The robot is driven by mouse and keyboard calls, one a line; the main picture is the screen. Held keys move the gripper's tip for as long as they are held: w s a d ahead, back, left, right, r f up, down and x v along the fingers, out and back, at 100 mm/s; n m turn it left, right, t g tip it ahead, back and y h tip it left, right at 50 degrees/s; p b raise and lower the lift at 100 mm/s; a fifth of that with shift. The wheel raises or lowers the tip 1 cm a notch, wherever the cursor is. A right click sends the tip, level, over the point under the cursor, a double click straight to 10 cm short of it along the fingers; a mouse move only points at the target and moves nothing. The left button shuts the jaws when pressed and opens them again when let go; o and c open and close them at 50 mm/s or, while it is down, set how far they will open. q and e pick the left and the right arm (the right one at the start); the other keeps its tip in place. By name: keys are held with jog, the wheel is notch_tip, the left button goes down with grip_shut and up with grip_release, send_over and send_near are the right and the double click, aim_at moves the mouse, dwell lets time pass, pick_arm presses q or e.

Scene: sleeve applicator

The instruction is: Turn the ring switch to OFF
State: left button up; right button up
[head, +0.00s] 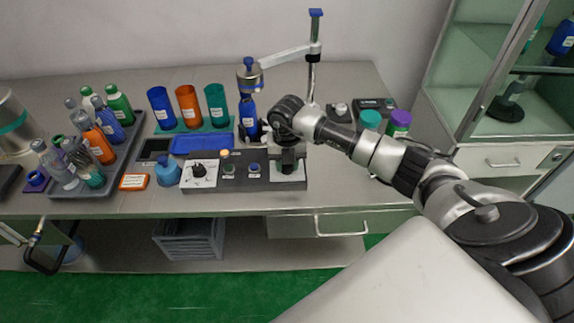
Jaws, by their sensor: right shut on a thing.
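The control panel (240,184) is a long grey box near the front edge of the table. At its left end is a white plate with a black knob (199,171). My right gripper (288,168) reaches down onto the pale plate at the panel's right end. It is shut on the ring switch there, which the gripper mostly hides. I cannot read the switch's position or its marks. My left gripper is not in view.
An orange lamp (225,153) and small buttons (254,170) sit between the plates. A dispenser stand (314,60) with a blue bottle rises behind. Left are a blue squat bottle (167,170), coloured cups (187,105) and a bottle rack (120,160). Lidded jars (400,122) stand right.

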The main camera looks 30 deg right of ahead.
jog(key=n+b, duration=0.3)
jog(key=n, duration=0.3)
jog(key=n+b, duration=0.2)
jog(key=n, duration=0.3)
jog(key=shift+b, duration=0.4)
jog(key=shift+r, duration=0.1)
jog(key=o, duration=0.9)
notch_tip(320, 180, up, 11)
jog(key=shift+f+b, duration=0.1)
jog(key=shift+b, duration=0.3)
